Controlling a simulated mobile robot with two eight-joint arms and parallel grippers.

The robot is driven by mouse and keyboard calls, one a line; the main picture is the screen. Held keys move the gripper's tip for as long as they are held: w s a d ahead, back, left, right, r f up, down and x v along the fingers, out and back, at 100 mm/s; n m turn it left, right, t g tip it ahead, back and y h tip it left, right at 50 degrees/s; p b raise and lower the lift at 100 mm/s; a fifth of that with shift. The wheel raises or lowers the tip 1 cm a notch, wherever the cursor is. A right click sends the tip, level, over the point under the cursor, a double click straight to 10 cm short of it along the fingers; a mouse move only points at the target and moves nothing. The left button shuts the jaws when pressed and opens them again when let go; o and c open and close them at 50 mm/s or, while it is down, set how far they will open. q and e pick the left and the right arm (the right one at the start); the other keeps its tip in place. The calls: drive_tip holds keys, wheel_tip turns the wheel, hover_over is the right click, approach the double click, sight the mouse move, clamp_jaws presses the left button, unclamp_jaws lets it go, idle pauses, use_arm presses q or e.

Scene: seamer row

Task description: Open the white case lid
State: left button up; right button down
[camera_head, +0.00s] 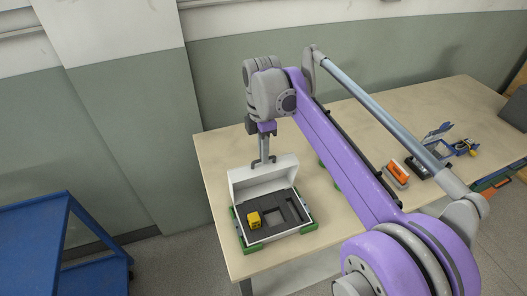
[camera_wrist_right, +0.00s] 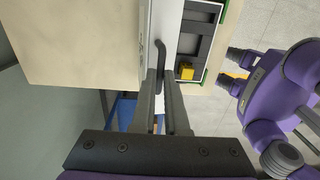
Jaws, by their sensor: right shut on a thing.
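The white case (camera_head: 278,236) stands on the table, its lid (camera_head: 262,177) raised and standing up at the back. Inside is a dark insert with cut-outs, and a yellow block (camera_head: 254,220) sits at its left; the block also shows in the right wrist view (camera_wrist_right: 186,72). My right gripper (camera_head: 264,160) reaches down from above to the lid's upper edge. In the right wrist view its fingers (camera_wrist_right: 160,78) are shut on a dark curved handle (camera_wrist_right: 161,50) at the white lid. My left gripper is not in view.
Green corner pieces (camera_head: 309,227) surround the case on the beige table (camera_head: 223,166). An orange-and-white object (camera_head: 397,173) and blue tools (camera_head: 437,133) lie to the right. A blue cart (camera_head: 40,235) stands on the floor at left. My purple right arm spans the table.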

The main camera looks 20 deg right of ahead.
idle(0.4)
drive_tip(key=s, duration=0.3)
drive_tip(key=shift+s+f, duration=0.1)
drive_tip(key=shift+s, duration=0.1)
drive_tip(key=c, duration=0.9)
unclamp_jaws()
drive_tip(key=r, duration=0.7)
drive_tip(key=r+p, duration=0.1)
drive_tip(key=r, duration=0.2)
drive_tip(key=shift+w+r, duration=0.25)
drive_tip(key=shift+r, duration=0.15)
